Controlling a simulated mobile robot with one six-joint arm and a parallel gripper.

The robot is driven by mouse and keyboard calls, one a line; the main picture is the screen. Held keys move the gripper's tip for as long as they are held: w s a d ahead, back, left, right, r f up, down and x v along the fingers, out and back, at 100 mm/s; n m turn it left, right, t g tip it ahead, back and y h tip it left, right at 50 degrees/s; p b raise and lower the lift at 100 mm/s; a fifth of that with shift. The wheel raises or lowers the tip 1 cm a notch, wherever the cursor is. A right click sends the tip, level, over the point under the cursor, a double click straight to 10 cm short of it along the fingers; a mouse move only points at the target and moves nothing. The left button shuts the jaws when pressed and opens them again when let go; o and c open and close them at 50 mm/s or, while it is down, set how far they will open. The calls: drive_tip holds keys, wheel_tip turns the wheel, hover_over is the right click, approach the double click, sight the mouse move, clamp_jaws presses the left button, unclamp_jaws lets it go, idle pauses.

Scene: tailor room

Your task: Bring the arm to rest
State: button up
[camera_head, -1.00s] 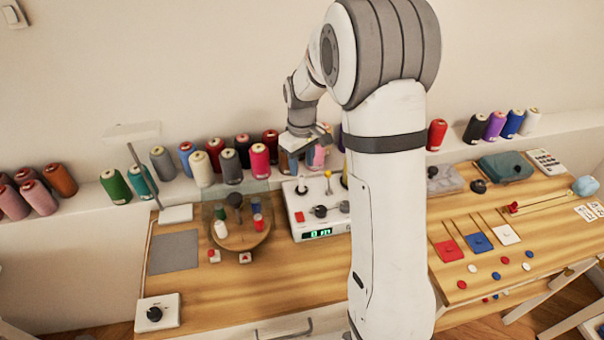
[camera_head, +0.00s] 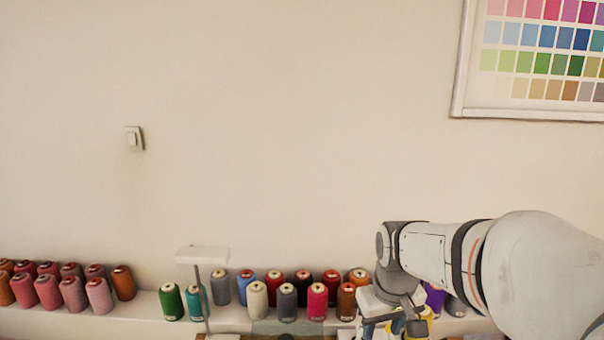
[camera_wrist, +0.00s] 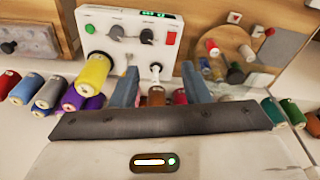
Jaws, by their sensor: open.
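My gripper (camera_wrist: 160,88) shows in the wrist view with its two blue-grey fingers apart and nothing between them. My arm reaches in from the right edge, bent and pointing the gripper downward.
Several thread spools (camera_head: 286,302) line the wall ledge (camera_head: 140,312). A lamp-like stand (camera_head: 203,255) rises left of my gripper. A colour chart (camera_head: 540,55) and a light switch (camera_head: 135,138) are on the wall. A round wooden board (camera_wrist: 236,45) sits beside the control box.

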drive_tip(key=s+m+t, duration=0.1)
drive_tip(key=s+m, duration=0.1)
drive_tip(key=s, duration=0.9)
drive_tip(key=shift+s+r, duration=0.15)
drive_tip(key=shift+r, duration=0.25)
drive_tip(key=shift+c, duration=0.6)
